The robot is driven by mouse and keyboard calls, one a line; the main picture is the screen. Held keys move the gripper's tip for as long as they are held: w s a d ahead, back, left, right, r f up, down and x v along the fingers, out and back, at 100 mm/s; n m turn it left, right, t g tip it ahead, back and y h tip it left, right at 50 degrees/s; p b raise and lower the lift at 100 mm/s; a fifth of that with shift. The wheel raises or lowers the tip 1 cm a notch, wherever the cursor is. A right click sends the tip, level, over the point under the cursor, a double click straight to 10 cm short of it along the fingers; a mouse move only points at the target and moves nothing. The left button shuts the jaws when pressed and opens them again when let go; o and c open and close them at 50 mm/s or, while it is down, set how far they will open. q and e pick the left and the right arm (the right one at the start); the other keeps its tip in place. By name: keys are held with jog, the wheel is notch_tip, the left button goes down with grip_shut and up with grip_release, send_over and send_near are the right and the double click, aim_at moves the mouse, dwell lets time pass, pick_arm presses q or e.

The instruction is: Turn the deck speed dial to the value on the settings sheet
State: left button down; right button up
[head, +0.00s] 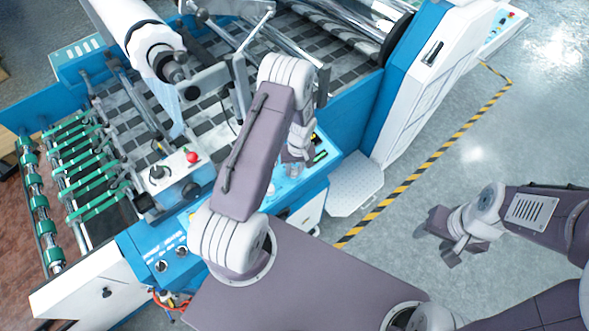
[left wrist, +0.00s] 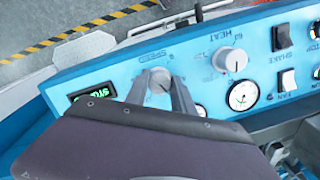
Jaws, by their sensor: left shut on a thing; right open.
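The speed dial (left wrist: 160,80) is a light round knob on the blue control panel (left wrist: 120,75), under the upside-down label SPEED. My left gripper (left wrist: 163,82) is shut on it, with one finger on each side. Its pointer and scale are too small and covered to read. In the head view my left gripper (head: 294,168) is at the panel, mostly hidden by my own arm. My right gripper (head: 440,240) is open and empty above the floor at the right. I cannot make out a settings sheet in either view.
The heat dial (left wrist: 230,60) sits beside the speed dial, with a round gauge (left wrist: 243,95) and rocker switches (left wrist: 285,82) near it. A small display (left wrist: 92,93) shows green text, partly hidden. The laminating machine (head: 400,90) fills the left; open floor (head: 480,150) lies at right.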

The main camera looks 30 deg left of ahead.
aim_at(296, 169)
pick_arm(q)
jog(key=shift+w, duration=0.1)
dwell(0.7)
jog(key=c, duration=1.1)
grip_release()
jog(key=shift+w+a, duration=0.1)
jog(key=r, duration=0.2)
jog(key=r+b, duration=0.1)
jog(key=r, duration=0.5)
jog(key=shift+w+d+b, duration=0.25)
jog(key=shift+d+b, duration=0.05)
jog(key=shift+b, duration=0.1)
jog(key=shift+r, duration=0.5)
